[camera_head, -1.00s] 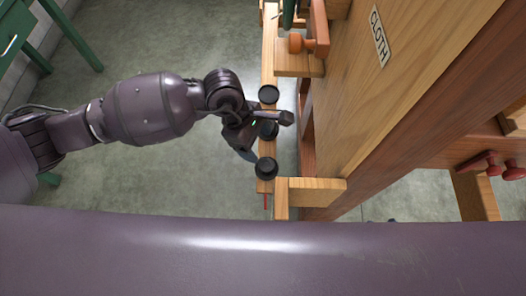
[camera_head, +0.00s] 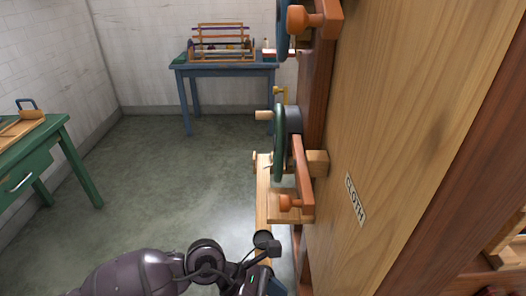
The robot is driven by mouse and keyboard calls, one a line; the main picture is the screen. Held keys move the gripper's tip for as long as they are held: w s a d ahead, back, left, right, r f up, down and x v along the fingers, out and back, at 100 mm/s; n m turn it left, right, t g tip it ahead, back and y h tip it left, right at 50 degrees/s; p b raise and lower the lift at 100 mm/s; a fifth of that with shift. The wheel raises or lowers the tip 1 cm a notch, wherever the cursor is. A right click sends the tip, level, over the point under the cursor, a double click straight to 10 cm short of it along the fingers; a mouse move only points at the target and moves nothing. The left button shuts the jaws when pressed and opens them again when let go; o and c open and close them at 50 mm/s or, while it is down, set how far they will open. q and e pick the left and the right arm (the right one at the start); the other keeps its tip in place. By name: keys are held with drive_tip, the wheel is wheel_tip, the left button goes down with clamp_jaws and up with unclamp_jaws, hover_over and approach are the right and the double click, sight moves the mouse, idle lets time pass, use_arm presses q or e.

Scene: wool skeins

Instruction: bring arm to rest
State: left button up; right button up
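My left arm comes in at the bottom left of the head view. Its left gripper (camera_head: 264,272) is at the bottom edge, over a narrow wooden rail (camera_head: 262,222) with a dark round peg (camera_head: 263,239). The fingers are partly cut off by the frame, and I cannot tell whether they are open or shut. My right gripper is not in view.
A tall wooden loom-like frame (camera_head: 400,130) with a CLOTH label (camera_head: 355,199) fills the right side. A green wheel (camera_head: 280,145) and orange handles (camera_head: 303,180) stick out. A green table (camera_head: 35,155) stands left, a blue table (camera_head: 222,68) behind. The floor (camera_head: 160,170) between is clear.

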use_arm(q)
wheel_tip(320, 180, up, 9)
drive_tip(key=n+t+h+p, duration=0.2)
drive_tip(key=n+t+h, duration=0.6)
drive_tip(key=n, duration=0.6)
drive_tip(key=w+a+n+t+y+p, duration=0.25)
drive_tip(key=a+n+t+y, duration=0.35)
drive_tip(key=a+n+t, duration=0.85)
drive_tip(key=s+a+f+n+g+y+p, duration=0.1)
drive_tip(key=s+a+f+n+g+y, duration=0.3)
drive_tip(key=n, duration=0.8)
drive_tip(key=s+a+f+n+g+y+p, duration=0.1)
drive_tip(key=s+a+f+n+g+y, duration=0.2)
drive_tip(key=s+a+f+n+y, duration=0.5)
drive_tip(key=s+a+f+n, duration=0.2)
drive_tip(key=a+n, duration=0.1)
drive_tip(key=n, duration=0.1)
drive_tip(key=shift+s+f+g+y, duration=0.3)
drive_tip(key=shift+s+f+g, duration=0.05)
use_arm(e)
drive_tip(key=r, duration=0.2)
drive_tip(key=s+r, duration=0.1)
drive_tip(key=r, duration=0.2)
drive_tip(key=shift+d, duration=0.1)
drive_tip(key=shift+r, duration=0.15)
